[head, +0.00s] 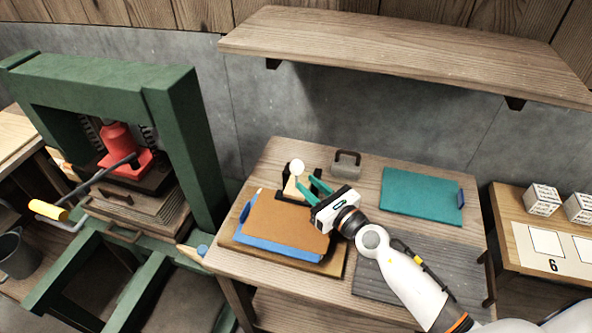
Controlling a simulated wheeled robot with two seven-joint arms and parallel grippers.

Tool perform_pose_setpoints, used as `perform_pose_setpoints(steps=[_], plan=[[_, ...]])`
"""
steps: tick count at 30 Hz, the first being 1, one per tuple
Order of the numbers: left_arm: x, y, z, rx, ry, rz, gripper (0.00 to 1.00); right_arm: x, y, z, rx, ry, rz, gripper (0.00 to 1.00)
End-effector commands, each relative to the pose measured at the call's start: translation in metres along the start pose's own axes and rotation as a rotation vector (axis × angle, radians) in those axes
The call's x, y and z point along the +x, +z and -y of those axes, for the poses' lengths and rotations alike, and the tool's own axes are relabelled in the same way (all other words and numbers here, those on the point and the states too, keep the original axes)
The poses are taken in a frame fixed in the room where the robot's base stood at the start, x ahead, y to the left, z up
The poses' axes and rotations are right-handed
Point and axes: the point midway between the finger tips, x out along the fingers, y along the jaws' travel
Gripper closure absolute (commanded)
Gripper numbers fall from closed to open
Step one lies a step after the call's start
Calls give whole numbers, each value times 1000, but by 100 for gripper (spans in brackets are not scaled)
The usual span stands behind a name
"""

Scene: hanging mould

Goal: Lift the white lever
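The white lever has a round white knob (297,167) on a pale stem (290,186). It stands in a dark bracket at the back of a mould with a brown top (285,222) on the wooden table. My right gripper (306,182) has green fingers and reaches in from the lower right. Its fingers are apart, with their tips just to the right of the lever and a little below the knob. I cannot tell whether a fingertip touches it. The lever's lower end is partly hidden by the bracket. My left gripper is not in view.
A teal board (422,194) and a dark-handled block (346,164) lie on the table (375,165). A wooden shelf (400,50) overhangs behind. A green press (188,140) stands left. A side table (510,215) at right holds white boxes (542,200).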

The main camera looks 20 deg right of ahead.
Motion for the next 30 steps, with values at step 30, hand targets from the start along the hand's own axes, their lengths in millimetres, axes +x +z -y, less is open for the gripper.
perform_pose_setpoints(steps=[30], plan=[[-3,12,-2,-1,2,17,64,55,0,0,3,0,0,100]])
